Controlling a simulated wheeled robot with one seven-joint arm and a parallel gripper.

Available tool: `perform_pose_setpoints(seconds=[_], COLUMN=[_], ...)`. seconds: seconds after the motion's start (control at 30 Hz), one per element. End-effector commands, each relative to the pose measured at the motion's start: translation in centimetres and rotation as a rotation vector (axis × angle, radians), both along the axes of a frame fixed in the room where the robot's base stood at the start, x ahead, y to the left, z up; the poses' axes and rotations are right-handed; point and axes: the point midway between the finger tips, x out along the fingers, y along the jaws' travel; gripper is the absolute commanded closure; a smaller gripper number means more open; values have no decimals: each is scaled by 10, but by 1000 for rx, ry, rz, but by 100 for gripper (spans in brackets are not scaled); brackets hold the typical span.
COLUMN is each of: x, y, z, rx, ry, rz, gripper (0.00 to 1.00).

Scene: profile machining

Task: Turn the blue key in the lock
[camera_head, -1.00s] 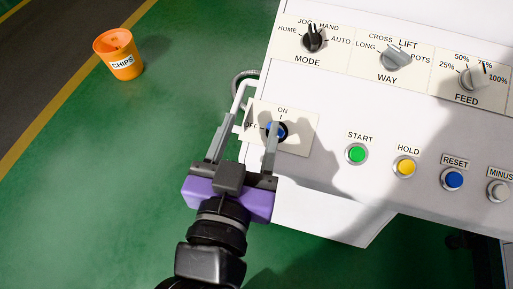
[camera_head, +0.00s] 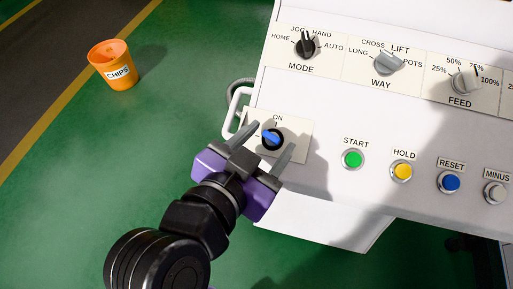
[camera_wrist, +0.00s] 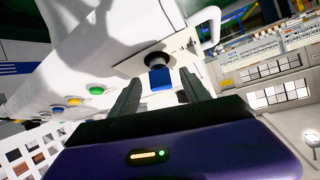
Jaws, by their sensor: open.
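The blue key (camera_head: 271,137) sits in a round black lock on a cream label plate (camera_head: 297,147) marked ON at the left end of the panel. Its blue grip is tilted in the head view, its upper end toward the left. My gripper (camera_head: 266,143) is open, with one finger on each side of the key. In the wrist view the blue key (camera_wrist: 161,78) shows between the two fingers, a little beyond their tips, with gaps on both sides. I see no contact.
A white handle (camera_head: 236,104) stands close left of the lock plate. To the right are the green START button (camera_head: 353,159), yellow HOLD (camera_head: 401,171) and blue RESET (camera_head: 451,182). MODE, WAY and FEED knobs lie above. An orange CHIPS bucket (camera_head: 113,66) stands on the floor.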

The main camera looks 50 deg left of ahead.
Motion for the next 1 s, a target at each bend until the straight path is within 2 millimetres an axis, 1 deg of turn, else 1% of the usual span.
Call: perform_pose_setpoints(seconds=[0.1, 0.2, 0.53, 0.57, 0.6, 0.83, 1.0], x=[12, 18, 22, 21, 21, 21, 21], y=[4, 6, 8, 8, 8, 7, 8], z=[-5, -7, -9, -9, -9, -9, -8], rx=[-2, -1, 0, 0, 0, 0, 13], ry=[-1, 0, 0, 0, 0, 0, 8], rz=[1, 0, 2, 2, 2, 2, -27], gripper=[45, 45, 45, 47, 55, 100, 100])
